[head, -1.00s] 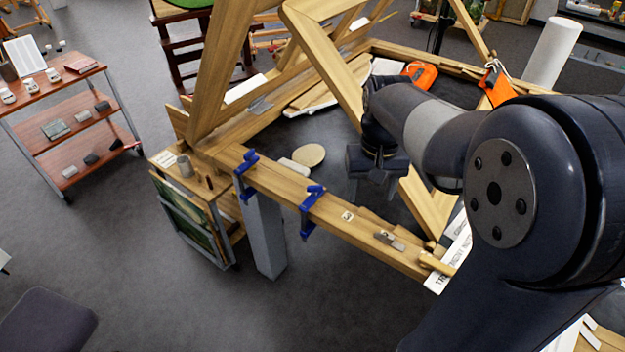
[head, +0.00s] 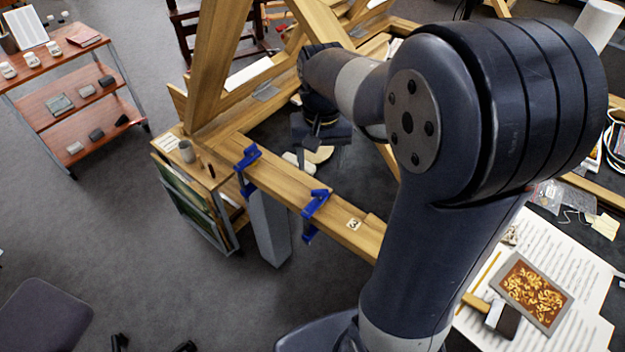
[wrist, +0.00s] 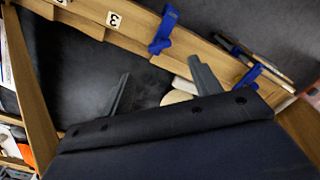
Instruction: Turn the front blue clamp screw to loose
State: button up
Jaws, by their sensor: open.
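Two blue clamps grip a long wooden beam (head: 285,184). One clamp (head: 247,158) is farther left, near the beam's corner. The other clamp (head: 316,204) is closer to me, beside a small tag marked 3 (head: 354,224). In the wrist view the clamp by the tag (wrist: 163,30) is at the top middle, and the other clamp (wrist: 249,77) is at right. My gripper (wrist: 157,67) is open, with both grey fingers apart and nothing between them. It is on the inner side of the beam, apart from both clamps. In the head view the fingers are hard to make out.
Tall wooden frame timbers (head: 217,70) rise behind the beam. A grey post (head: 270,230) stands under it. A small cabinet (head: 190,195) is at the left corner, a red shelf cart (head: 75,90) farther left. Sheet music (head: 575,250) and a gilt panel (head: 535,292) lie at right.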

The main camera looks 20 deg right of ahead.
aim_at(320, 190)
notch_tip(320, 190, down, 10)
jog(key=shift+r, duration=0.25)
jog(key=c, duration=1)
jog(key=shift+n, duration=0.4)
jog(key=n, duration=0.3)
jog(key=shift+n, duration=0.4)
jog(key=n, duration=0.4)
jog(key=shift+n+b, duration=0.3)
